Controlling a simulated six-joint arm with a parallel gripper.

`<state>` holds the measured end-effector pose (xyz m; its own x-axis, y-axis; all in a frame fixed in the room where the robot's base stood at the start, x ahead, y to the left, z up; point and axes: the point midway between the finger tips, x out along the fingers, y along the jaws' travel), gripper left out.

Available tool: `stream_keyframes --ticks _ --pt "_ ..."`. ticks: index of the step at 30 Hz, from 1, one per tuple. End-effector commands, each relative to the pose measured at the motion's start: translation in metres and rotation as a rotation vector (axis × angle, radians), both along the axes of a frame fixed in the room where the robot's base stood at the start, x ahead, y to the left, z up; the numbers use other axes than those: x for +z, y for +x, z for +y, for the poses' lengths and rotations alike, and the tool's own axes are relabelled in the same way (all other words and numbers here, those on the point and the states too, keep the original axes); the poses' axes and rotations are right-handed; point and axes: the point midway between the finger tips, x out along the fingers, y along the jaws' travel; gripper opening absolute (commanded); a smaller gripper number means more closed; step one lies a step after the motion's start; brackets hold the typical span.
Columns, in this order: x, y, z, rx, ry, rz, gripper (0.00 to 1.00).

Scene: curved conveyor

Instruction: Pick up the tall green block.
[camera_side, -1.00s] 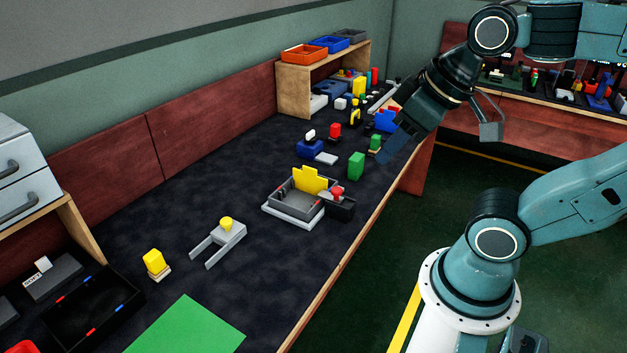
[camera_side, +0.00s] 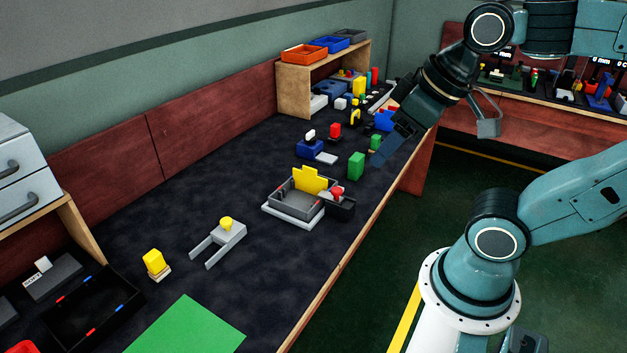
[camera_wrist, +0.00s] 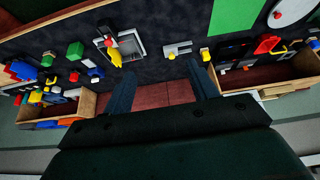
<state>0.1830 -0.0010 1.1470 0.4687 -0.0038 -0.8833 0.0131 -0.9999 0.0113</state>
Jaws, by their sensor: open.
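The tall green block (camera_side: 356,165) stands upright on the dark bench top, right of the middle in the side view. It also shows at the upper left in the wrist view (camera_wrist: 75,50). My gripper (camera_side: 380,160) is up and to the right of the block in the side view, apart from it as far as I can tell. In the wrist view its two fingers (camera_wrist: 163,80) are spread with nothing between them, and the block lies off to the left of them.
A grey tray with a yellow part (camera_side: 297,202) and a black box with a red button (camera_side: 340,207) stand nearer the camera. A smaller green block (camera_side: 375,142) and a blue fixture (camera_side: 310,149) are behind. A wooden shelf (camera_side: 295,90) stands at the back.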

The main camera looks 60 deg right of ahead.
Motion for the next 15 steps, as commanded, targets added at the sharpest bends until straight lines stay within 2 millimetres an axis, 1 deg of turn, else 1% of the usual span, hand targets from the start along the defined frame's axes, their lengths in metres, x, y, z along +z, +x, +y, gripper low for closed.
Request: stream_keyframes --ticks 5,8,15 --pt "0.007 0.016 -0.007 0.047 -0.041 0.024 0.58" --pt "0.012 0.032 -0.014 0.092 -0.077 0.045 0.58" --pt "0.022 0.077 -0.04 0.24 -0.175 0.109 0.58"
